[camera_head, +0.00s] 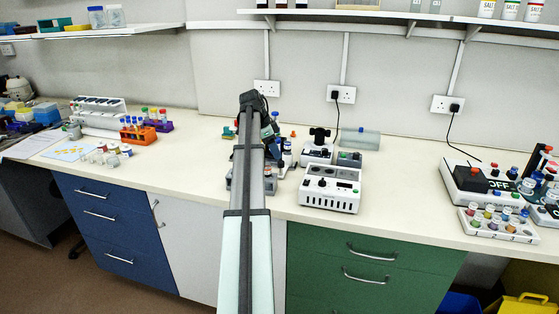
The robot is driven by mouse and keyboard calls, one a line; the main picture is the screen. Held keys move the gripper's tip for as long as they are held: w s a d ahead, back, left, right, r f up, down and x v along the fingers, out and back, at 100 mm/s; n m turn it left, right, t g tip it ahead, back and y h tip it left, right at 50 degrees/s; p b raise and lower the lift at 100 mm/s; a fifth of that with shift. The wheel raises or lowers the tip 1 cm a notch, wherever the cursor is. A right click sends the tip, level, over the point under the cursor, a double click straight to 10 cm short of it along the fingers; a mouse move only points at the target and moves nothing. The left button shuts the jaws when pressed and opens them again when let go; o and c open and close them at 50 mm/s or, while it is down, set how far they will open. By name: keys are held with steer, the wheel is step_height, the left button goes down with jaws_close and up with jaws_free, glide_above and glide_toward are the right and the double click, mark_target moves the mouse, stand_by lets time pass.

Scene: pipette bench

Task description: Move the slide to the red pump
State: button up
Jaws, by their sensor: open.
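My arm reaches up the middle of the picture and over the bench, and its far end bends down behind itself. My gripper is hidden behind the arm, so I cannot see its fingers or anything between them. I cannot make out a slide; it may be hidden or too small to tell. I cannot single out a red pump for certain. Small red parts show on the dark apparatus at the far right (542,158), and a cluster of small items (284,155) is partly covered by my arm.
A white device (330,190) stands right of my arm, with a translucent blue-green box (360,139) behind it. An orange tube rack (138,135) stands left. A white unit with a black block (470,179) and a vial tray (498,226) stand right.

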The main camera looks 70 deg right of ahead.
mark_target(281, 162)
steer(key=shift+x, duration=2.65)
steer(key=shift+c, duration=0.4)
jaws_close()
